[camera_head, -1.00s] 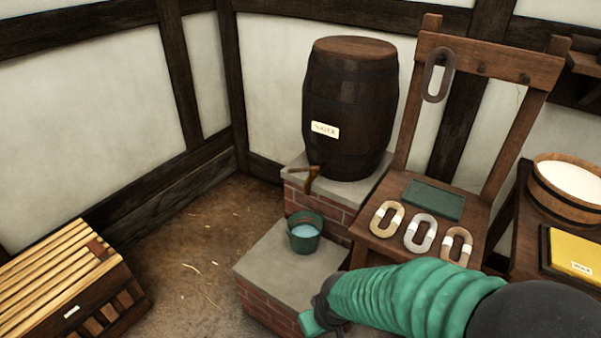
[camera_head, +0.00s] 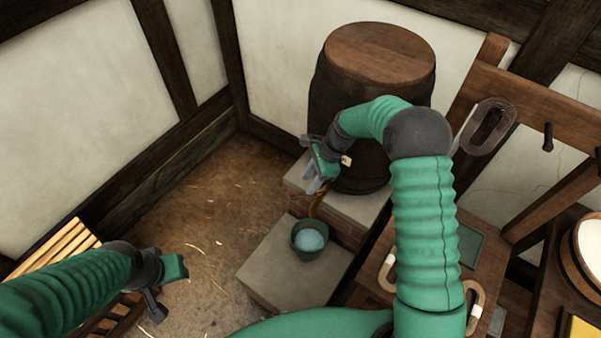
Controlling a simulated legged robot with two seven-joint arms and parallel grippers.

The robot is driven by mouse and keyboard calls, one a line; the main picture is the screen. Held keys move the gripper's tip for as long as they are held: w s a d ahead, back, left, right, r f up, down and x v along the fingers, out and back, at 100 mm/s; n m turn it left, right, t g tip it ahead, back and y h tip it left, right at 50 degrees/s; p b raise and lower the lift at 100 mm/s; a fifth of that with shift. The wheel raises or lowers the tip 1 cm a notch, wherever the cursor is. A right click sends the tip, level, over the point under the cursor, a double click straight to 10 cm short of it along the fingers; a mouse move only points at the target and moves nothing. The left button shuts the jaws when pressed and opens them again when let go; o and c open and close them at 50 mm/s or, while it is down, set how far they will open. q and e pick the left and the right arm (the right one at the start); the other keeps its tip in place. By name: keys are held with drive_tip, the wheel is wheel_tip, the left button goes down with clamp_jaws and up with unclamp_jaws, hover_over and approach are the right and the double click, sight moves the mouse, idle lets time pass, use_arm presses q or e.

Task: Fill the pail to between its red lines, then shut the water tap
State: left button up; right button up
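The wooden barrel (camera_head: 345,100) stands on a brick step at the back. Its wooden tap (camera_head: 314,206) shows only in part below my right gripper (camera_head: 317,184), which hides the tap's upper part. I cannot tell whether its fingers are closed or touch the tap. The green pail (camera_head: 309,252) stands upright on the lower step under the tap, with pale blue water inside. Its red lines and any falling stream cannot be made out. My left gripper (camera_head: 170,288) is open and empty at lower left, well away from the pail.
The lower brick step (camera_head: 268,262) has bare room left of the pail. A slatted crate (camera_head: 62,240) lies behind my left arm. A tub (camera_head: 590,250) is at the right edge.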

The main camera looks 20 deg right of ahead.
sight(301, 194)
drive_tip(key=shift+w+d+m, duration=0.1)
drive_tip(key=shift+m, duration=0.2)
drive_tip(key=x, duration=0.7)
drive_tip(key=shift+w+f, duration=0.1)
drive_tip(key=shift+w, duration=0.05)
drive_tip(key=shift+a+f, duration=0.1)
drive_tip(key=shift+a, duration=0.25)
drive_tip(key=shift+d, duration=0.15)
drive_tip(key=shift+c, duration=0.7)
drive_tip(key=shift+d, duration=0.15)
clamp_jaws()
